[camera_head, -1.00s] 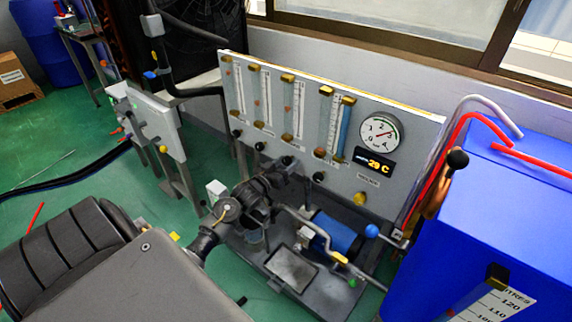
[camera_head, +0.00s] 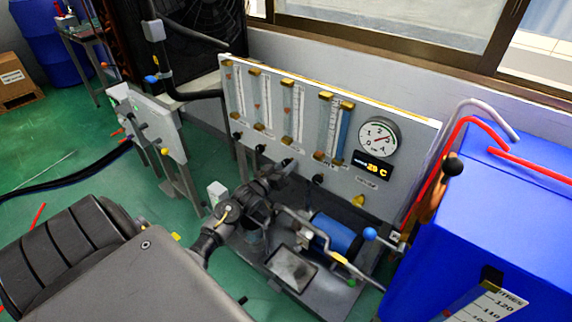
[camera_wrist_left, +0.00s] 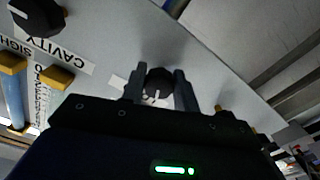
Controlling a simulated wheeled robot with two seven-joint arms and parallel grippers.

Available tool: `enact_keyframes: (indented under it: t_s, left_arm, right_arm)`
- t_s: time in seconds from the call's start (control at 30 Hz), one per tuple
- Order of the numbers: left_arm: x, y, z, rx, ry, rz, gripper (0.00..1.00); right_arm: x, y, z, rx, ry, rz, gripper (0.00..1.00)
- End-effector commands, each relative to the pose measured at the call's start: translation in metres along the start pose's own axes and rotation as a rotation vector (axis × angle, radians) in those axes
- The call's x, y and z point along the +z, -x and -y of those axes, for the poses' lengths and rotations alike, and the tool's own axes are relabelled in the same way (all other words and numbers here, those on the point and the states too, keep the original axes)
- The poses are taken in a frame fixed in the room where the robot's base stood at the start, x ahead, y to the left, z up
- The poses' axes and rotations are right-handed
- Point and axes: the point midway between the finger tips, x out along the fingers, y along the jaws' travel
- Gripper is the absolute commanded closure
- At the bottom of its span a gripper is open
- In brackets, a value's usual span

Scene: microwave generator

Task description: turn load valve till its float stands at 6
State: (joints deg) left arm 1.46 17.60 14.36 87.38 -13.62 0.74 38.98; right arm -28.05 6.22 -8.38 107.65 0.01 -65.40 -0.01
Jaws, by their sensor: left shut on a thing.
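My left gripper (camera_head: 284,168) reaches up to the lower part of the grey upright panel, at the third black knob from the left. In the left wrist view its two dark fingers (camera_wrist_left: 158,88) are shut around a round black knob (camera_wrist_left: 158,80), one on each side. The label beside this knob is mostly hidden. Above the gripper in the head view stands the third flow tube (camera_head: 298,112), with a small orange float (camera_head: 286,111) around mid-height. The scale numbers are too small to read. My right gripper is not in view.
A knob (camera_wrist_left: 37,14) labelled CAVITY and a blue sight tube (camera_wrist_left: 12,98) are close by in the left wrist view. The panel also carries a round gauge (camera_head: 379,136) and a display (camera_head: 372,167). A blue tank (camera_head: 470,230) stands at right.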

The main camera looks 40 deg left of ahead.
Motion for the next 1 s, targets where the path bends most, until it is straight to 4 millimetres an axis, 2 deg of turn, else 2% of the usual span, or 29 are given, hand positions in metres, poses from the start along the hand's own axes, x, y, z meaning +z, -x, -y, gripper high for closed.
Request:
enact_keyframes:
  t_s: [0.2, 0.23, 0.37, 0.73, 0.87, 1.0]
  left_arm:
    - [-0.001, 0.0, 0.0, 0.0, -0.001, -0.003, 0.93]
    - [-0.001, 0.0, 0.0, 0.0, -0.001, -0.003, 0.66]
    - [-0.001, 0.0, 0.0, 0.0, -0.001, -0.002, 0.49]
    - [0.0, 0.005, 0.0, 0.0, -0.002, 0.0, 0.48]
    - [0.0, 0.024, 0.0, 0.0, -0.002, 0.001, 0.48]
    - [0.0, 0.053, 0.0, -0.001, -0.001, 0.002, 0.48]
  right_arm:
    - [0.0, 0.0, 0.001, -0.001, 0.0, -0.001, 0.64]
    - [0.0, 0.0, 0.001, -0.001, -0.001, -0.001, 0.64]
    - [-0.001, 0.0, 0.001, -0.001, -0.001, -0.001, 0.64]
    - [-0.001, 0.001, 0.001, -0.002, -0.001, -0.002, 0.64]
    - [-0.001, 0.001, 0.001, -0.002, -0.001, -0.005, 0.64]
    - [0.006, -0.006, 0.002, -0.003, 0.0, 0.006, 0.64]
